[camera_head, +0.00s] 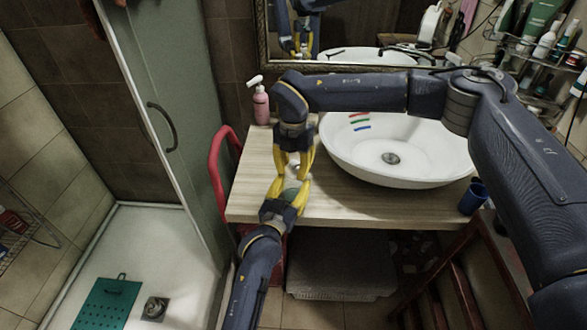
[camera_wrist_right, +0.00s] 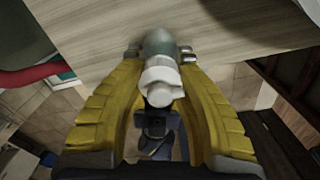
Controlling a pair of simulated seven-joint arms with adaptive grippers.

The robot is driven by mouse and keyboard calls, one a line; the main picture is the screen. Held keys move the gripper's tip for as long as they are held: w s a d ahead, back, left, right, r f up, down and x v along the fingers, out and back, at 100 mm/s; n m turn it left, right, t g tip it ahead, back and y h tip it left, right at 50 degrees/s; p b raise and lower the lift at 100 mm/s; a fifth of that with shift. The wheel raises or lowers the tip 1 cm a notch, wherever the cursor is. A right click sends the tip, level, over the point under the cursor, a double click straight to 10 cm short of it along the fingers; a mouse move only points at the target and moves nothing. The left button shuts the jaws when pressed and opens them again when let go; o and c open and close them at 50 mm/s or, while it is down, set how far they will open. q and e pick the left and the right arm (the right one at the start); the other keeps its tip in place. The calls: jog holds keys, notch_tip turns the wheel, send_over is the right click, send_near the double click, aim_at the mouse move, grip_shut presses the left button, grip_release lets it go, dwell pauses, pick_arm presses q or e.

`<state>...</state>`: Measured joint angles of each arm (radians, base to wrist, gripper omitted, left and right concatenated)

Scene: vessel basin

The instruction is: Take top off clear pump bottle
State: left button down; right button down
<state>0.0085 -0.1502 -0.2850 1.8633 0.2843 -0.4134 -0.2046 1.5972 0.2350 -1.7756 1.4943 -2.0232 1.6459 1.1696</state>
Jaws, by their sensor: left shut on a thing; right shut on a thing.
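The clear pump bottle (camera_head: 291,195) is greenish-grey and partly hidden between yellow fingers, above the front of the wooden counter. My left gripper (camera_head: 290,186) comes up from below and is shut on the bottle's body. My right gripper (camera_head: 294,174) points down from above and is shut on the white pump top (camera_head: 295,166). In the right wrist view the pump top (camera_wrist_right: 162,80) lies between my yellow fingers, with the rounded bottle (camera_wrist_right: 158,43) just beyond it. The top and the bottle look in line and touching. The exact finger contact is partly hidden.
The wooden counter (camera_head: 255,198) holds a white basin (camera_head: 345,165) on the right and a pink pump bottle (camera_head: 261,106) at the back left. A dark blue cup (camera_head: 473,197) stands at the right edge. A red chair (camera_head: 215,165) is at the left.

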jog(key=n, duration=1.7)
jog(key=shift+n, duration=0.3)
jog(key=n, duration=0.4)
jog(key=shift+n, duration=0.4)
jog(key=n, duration=0.4)
jog(key=shift+n, duration=0.3)
jog(key=n, duration=0.4)
jog(key=shift+n, duration=0.3)
jog(key=n, duration=0.4)
